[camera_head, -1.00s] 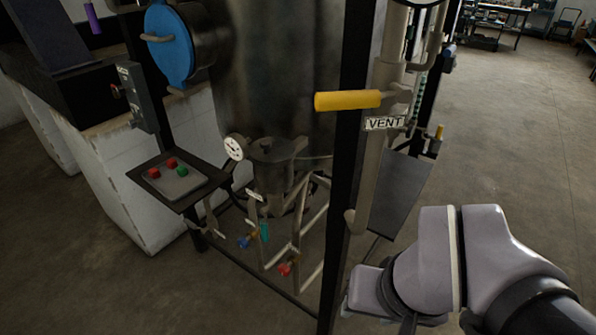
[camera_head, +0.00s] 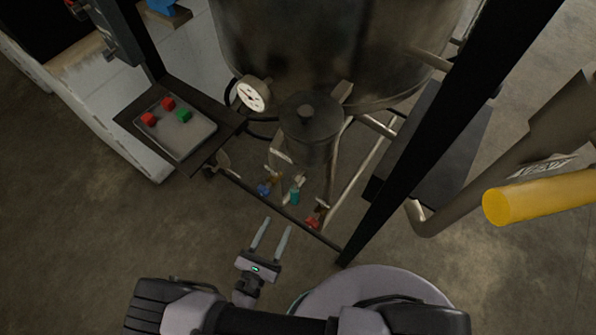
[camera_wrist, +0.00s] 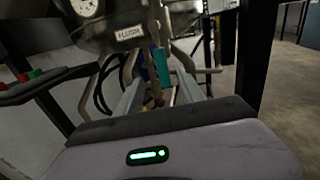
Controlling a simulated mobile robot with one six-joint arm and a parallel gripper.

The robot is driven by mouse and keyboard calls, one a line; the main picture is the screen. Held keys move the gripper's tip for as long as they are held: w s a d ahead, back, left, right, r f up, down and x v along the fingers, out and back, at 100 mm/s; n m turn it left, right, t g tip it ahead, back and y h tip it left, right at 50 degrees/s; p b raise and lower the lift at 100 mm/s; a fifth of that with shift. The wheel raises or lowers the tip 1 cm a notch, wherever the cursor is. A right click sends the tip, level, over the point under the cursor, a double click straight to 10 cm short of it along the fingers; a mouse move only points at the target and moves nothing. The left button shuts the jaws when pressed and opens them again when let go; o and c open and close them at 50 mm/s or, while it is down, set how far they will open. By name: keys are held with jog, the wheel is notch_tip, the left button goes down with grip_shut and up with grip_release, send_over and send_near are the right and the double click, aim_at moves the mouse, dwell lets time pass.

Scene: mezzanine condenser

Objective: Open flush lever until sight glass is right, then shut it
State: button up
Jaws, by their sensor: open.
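A lever with a teal handle (camera_head: 295,195) hangs low under the vessel among the pipes. In the wrist view the teal handle (camera_wrist: 161,66) stands just right of and below a plate reading FLUSH (camera_wrist: 129,32). My gripper (camera_head: 278,222) is open and empty, its two fingers pointing toward the lever from the near side. In the wrist view the handle appears between and beyond the fingers of my gripper (camera_wrist: 160,92), apart from them. I cannot make out the sight glass in the current views.
Blue (camera_head: 264,189) and red (camera_head: 312,223) valve handles flank the teal one. A button panel (camera_head: 190,140) is at left, a gauge (camera_head: 251,95) above. Floor in front is clear.

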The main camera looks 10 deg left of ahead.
aim_at(295, 191)
jog(key=w+d+b, duration=0.2)
jog(key=w+d, duration=0.1)
jog(key=w, duration=1.2)
jog(key=shift+d, duration=0.1)
grip_shut()
dwell(0.6)
